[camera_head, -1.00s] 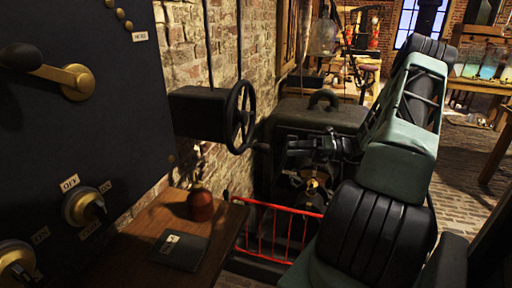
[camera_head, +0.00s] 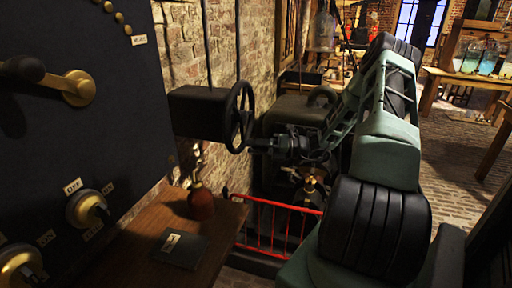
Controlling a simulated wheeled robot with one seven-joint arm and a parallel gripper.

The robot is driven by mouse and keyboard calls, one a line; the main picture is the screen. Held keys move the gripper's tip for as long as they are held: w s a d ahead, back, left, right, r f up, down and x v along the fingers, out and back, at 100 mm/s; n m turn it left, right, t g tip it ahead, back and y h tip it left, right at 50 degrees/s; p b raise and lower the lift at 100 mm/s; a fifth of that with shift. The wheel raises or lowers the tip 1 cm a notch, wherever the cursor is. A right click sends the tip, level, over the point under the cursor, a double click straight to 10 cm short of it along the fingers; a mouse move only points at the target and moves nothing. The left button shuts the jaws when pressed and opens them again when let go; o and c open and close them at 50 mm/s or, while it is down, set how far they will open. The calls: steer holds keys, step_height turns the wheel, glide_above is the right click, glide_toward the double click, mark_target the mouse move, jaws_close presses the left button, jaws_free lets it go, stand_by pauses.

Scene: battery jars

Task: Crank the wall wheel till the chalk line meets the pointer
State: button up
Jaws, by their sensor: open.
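The dark spoked wall wheel (camera_head: 239,118) stands on the side of a black box (camera_head: 199,112) fixed to the brick wall. My gripper (camera_head: 256,146) is at the lower right of the wheel's rim, pointing left, where the crank handle sticks out. Its jaws are open. They overlap the handle in this view, and I cannot tell whether they surround or touch it. I cannot make out a chalk line or a pointer; the wheel's face is seen nearly edge-on.
A dark panel (camera_head: 70,140) with brass switches fills the left. A dark cabinet (camera_head: 296,108) stands behind my gripper.

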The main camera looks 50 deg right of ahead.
steer(key=shift+c, duration=0.3)
jaws_close()
steer(key=shift+a+r, duration=0.1)
